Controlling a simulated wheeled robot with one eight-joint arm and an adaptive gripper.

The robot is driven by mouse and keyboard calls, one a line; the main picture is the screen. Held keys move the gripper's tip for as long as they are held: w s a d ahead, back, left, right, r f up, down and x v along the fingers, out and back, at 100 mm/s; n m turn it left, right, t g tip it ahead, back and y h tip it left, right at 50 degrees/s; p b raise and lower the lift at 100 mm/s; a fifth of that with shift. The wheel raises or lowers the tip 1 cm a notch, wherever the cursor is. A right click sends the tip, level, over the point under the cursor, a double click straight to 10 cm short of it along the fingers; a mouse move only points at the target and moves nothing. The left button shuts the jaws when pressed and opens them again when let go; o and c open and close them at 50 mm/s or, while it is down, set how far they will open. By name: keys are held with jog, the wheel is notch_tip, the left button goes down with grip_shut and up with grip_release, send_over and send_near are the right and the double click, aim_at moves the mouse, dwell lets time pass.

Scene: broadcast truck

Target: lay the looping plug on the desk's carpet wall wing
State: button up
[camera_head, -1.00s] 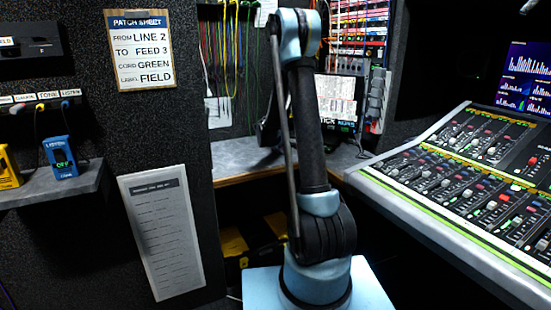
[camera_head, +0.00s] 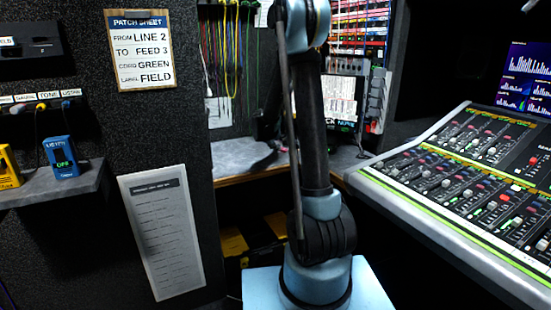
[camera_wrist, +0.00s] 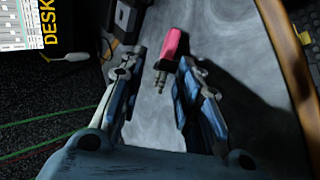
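A short pink-red plug (camera_wrist: 172,44) with a ribbed metal tip shows in the wrist view, over the grey desk (camera_wrist: 228,65). Its metal end points back toward my gripper (camera_wrist: 157,70). My gripper is open, with one finger on each side of the plug's metal end and visible gaps to both. I cannot tell whether the plug rests on the desk. In the head view the desk (camera_head: 235,155) is partly hidden behind my arm, and I cannot make out the plug or my gripper there. Dark speckled carpet (camera_wrist: 40,100) shows at the wrist view's left.
A dark boxy device (camera_wrist: 125,18) stands near the plug. A white-tipped cable (camera_wrist: 72,55) and red and green cords lie at left. In the head view, the mixing console (camera_head: 460,190) flanks my arm on the right, and a shelf (camera_head: 85,185) juts out at left.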

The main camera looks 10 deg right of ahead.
jog(key=shift+v, duration=0.9)
notch_tip(320, 180, up, 8)
jog(key=s+a, duration=0.1)
jog(key=s, duration=0.1)
jog(key=s+d+m+g, duration=0.2)
jog(key=s+d+m, duration=0.2)
jog(key=s, duration=1)
jog(key=s+a+f+m+g+y, duration=0.1)
jog(key=s+f+m, duration=0.3)
jog(key=s, duration=1.3)
jog(key=s+a+f+m+g+y, duration=0.1)
jog(key=s+f+m+g+y, duration=0.2)
jog(key=s, duration=1.5)
notch_tip(320, 180, down, 4)
jog(key=shift+f+m+y, duration=0.25)
jog(key=shift+m+y, duration=0.15)
jog(key=shift+y, duration=0.1)
